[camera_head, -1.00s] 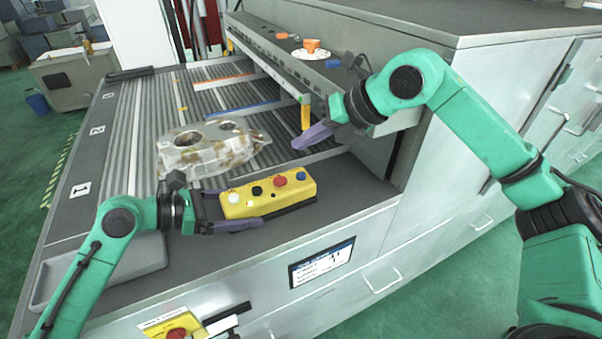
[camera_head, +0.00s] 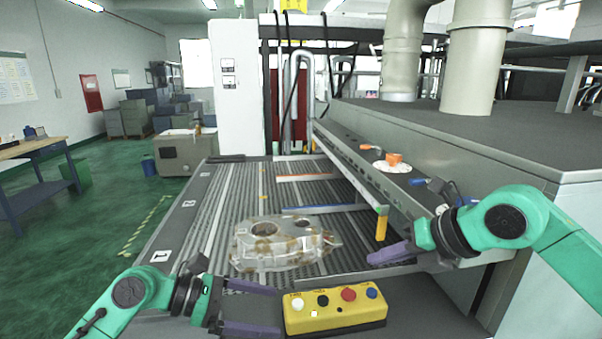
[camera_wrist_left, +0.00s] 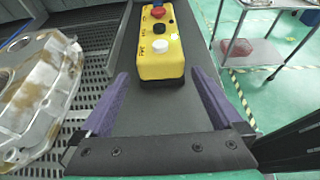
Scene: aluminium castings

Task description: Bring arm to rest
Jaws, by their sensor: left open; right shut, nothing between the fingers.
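My left gripper (camera_head: 278,311) is open and empty at the left end of the yellow control box (camera_head: 335,318), which has white, black, red and blue buttons. In the left wrist view the purple fingers (camera_wrist_left: 158,74) stand apart, one on either side of the near end of the box (camera_wrist_left: 161,62). The box rests on the grey ledge at the front of the machine. My right gripper (camera_head: 388,254) is shut and empty, over the right edge of the slatted bed, next to a hanging yellow-ended lever (camera_head: 381,226).
A stained aluminium casting (camera_head: 280,246) lies on the slatted bed (camera_head: 225,205) behind the box; it is at the left in the left wrist view (camera_wrist_left: 36,88). A rail (camera_head: 350,160) carrying small orange parts (camera_head: 394,159) runs along the right. A metal cart (camera_wrist_left: 270,62) stands beyond the ledge.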

